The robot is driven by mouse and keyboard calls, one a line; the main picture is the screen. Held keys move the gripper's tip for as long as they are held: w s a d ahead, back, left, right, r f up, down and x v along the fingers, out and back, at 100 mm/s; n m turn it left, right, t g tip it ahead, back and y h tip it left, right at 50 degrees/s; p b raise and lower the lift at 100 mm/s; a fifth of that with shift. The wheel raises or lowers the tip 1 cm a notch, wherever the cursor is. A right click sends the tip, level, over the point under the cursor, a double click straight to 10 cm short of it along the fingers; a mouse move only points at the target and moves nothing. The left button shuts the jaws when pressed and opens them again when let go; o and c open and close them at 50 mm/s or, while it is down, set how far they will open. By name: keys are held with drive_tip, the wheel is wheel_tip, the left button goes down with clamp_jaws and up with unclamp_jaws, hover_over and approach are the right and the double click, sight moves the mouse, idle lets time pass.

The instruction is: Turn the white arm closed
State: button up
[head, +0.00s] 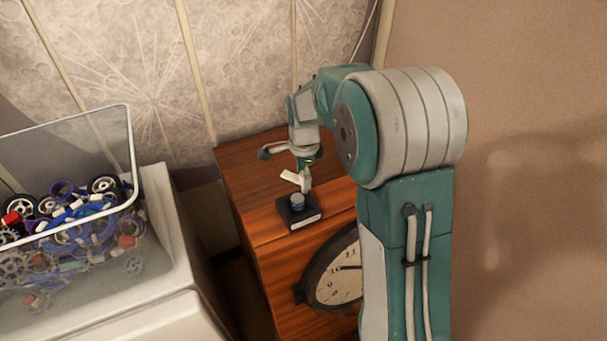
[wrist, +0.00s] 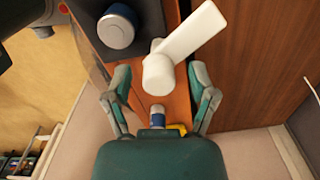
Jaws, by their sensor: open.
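The white arm (wrist: 187,42) is a flat white lever with a round hub. In the wrist view it slants up and right from the hub; in the head view it shows as a small white piece (head: 290,177) just above the dark block. My gripper (wrist: 160,86) is open, with one finger on each side of the hub; whether either finger touches it, I cannot tell. In the head view my gripper (head: 305,178) points down over the wooden cabinet. A blue and metal pipe end (wrist: 157,115) shows below the hub, partly hidden by my gripper.
A dark block (head: 301,219) with a blue-grey knob (head: 297,200) sits on the wooden cabinet (head: 252,180); the knob also shows in the wrist view (wrist: 117,28). A clock (head: 340,270) is on the cabinet's front. A clear bin (head: 95,120) of parts stands left. A wall is right.

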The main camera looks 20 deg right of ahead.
drive_tip(key=shift+d, duration=0.15)
clamp_jaws()
drive_tip(key=shift+n, duration=0.4)
drive_tip(key=n, duration=1.4)
drive_tip(key=shift+n, duration=2.5)
drive_tip(key=shift+s, duration=0.1)
